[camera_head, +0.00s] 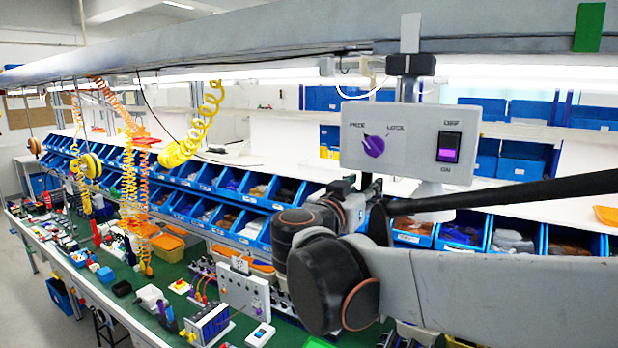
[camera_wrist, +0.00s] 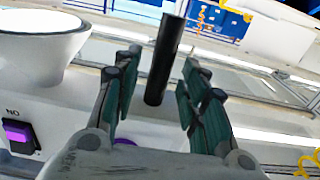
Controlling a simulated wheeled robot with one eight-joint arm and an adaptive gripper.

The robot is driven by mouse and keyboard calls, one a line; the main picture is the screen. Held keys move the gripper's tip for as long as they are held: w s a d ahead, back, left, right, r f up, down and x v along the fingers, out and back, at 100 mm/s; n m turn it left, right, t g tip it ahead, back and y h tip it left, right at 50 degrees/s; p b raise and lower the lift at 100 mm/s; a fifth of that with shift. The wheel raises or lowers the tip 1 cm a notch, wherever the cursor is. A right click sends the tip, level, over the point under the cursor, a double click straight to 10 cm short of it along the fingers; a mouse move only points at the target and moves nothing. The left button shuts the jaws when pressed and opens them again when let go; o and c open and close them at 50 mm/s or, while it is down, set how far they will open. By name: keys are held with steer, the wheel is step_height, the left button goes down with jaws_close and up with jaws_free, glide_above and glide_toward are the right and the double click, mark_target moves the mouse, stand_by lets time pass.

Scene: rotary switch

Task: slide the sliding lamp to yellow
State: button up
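The sliding lamp hangs from the overhead rail by a dark carriage (camera_head: 410,64), under a grey tab (camera_head: 410,32). Its grey switch box (camera_head: 410,140) has a purple knob and a purple rocker switch. Its white shade (camera_head: 432,190) is partly hidden behind my arm in the head view and shows at upper left in the wrist view (camera_wrist: 40,45). My gripper (camera_wrist: 157,85) is open, near the box's lower left in the head view. A black upright rod (camera_wrist: 165,60) stands between the fingers in the wrist view, with gaps on both sides. I see no yellow mark on the rail.
A green tab (camera_head: 589,27) is on the rail at the right. Yellow coiled hoses (camera_head: 195,130) hang at the left. Blue bins (camera_head: 250,190) line the cluttered green workbench (camera_head: 180,270) below.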

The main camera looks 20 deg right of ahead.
steer(key=shift+x, duration=1.35)
jaws_close()
steer(key=shift+s, duration=0.1)
